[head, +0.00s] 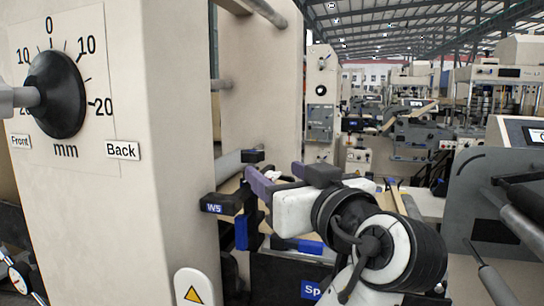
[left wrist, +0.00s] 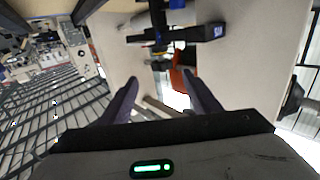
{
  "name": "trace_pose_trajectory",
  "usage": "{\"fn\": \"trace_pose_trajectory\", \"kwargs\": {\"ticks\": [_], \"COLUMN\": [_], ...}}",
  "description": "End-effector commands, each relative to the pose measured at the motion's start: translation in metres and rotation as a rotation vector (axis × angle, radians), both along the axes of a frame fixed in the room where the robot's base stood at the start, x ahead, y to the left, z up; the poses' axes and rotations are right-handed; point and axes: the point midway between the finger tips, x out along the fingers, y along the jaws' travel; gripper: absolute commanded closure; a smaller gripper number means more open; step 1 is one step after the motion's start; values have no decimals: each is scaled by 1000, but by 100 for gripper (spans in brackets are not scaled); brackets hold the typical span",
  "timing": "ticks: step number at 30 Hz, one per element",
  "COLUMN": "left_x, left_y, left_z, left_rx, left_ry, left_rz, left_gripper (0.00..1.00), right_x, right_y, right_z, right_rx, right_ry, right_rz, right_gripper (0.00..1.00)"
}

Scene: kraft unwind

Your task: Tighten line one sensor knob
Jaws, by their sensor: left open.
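A dark sensor bracket with a blue "W5" label (head: 214,208) sticks out beside the cream machine frame in the head view. It also shows upside down near the top of the left wrist view (left wrist: 205,33). I cannot tell which part of it is the sensor knob. My left gripper (head: 277,176) is open, with its purple-grey fingers just right of and above the bracket in the head view. In the left wrist view the two fingers (left wrist: 162,80) are apart with nothing between them, pointing toward the bracket area. My right gripper is not in view.
A large black dial knob (head: 56,95) with a mm scale is on the cream frame (head: 150,200) at the left. A grey panel (head: 480,205) with rods stands at the right. Other machines (head: 420,130) fill the hall behind.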

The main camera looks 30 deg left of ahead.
Motion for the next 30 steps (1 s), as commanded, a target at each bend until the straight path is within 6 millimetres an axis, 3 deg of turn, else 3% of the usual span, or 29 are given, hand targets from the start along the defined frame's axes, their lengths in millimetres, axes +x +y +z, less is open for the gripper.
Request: {"fn": "trace_pose_trajectory", "kwargs": {"ticks": [9,18,30], "left_x": [28,54,59], "left_y": [42,77,83], "left_z": [2,1,-1], "left_rx": [4,3,1], "left_ry": [2,3,2], "left_rz": [6,2,0], "left_gripper": [43,43,43], "right_x": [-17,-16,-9], "right_y": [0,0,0], "right_z": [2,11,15], "right_rx": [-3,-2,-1], "right_ry": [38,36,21], "right_rz": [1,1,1], "right_gripper": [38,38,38]}}
